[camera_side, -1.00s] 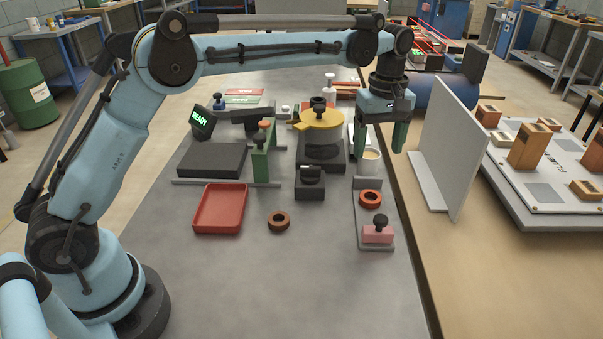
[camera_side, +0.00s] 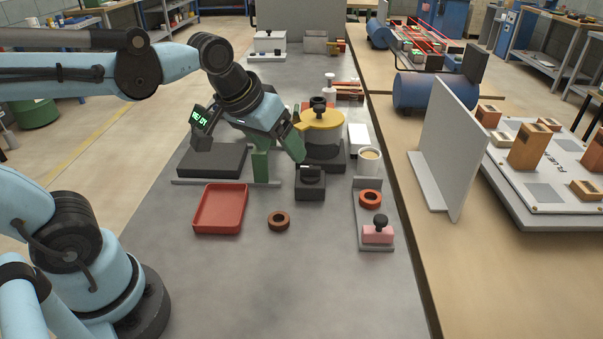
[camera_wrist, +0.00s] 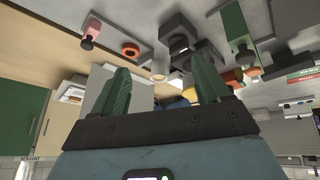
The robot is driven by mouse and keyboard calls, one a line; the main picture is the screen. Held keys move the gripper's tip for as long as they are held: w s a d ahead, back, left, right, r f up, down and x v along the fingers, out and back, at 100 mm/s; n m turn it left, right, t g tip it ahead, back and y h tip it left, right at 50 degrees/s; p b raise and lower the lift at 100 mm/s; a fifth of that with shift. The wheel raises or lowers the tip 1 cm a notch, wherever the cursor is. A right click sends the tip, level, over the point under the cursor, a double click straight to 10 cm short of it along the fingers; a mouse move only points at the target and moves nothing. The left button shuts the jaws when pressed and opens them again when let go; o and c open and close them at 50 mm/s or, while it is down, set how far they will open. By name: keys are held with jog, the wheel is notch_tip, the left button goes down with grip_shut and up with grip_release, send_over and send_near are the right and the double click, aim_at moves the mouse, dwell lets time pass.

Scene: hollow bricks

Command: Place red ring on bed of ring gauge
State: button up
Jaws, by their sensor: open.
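The red ring (camera_side: 370,198) lies flat on the bare grey bed of a low plate fixture, likely the ring gauge (camera_side: 361,226). A pink block with a black knob (camera_side: 377,234) sits at the fixture's near end, apart from the ring. In the wrist view the ring (camera_wrist: 130,49) and pink block (camera_wrist: 87,43) show beyond the fingers. My gripper (camera_side: 292,138) is tilted above the middle of the bench, left of and behind the ring. Its green fingers (camera_wrist: 160,76) are apart in the wrist view, with nothing held between them.
A brown ring (camera_side: 279,221) and a red tray (camera_side: 221,209) lie on the bench. A small black block (camera_side: 310,187) and a yellow-topped fixture (camera_side: 322,121) stand near my gripper. A cup (camera_side: 369,160) stands behind the ring. An upright grey panel (camera_side: 447,150) is at right. The near bench is clear.

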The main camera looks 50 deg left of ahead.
jog(key=s+f+m, duration=0.1)
jog(key=s, duration=0.1)
jog(key=s+a+f+m+t, duration=0.1)
jog(key=s+f, duration=0.1)
jog(key=shift+s+f, duration=0.1)
jog(key=shift+f, duration=0.15)
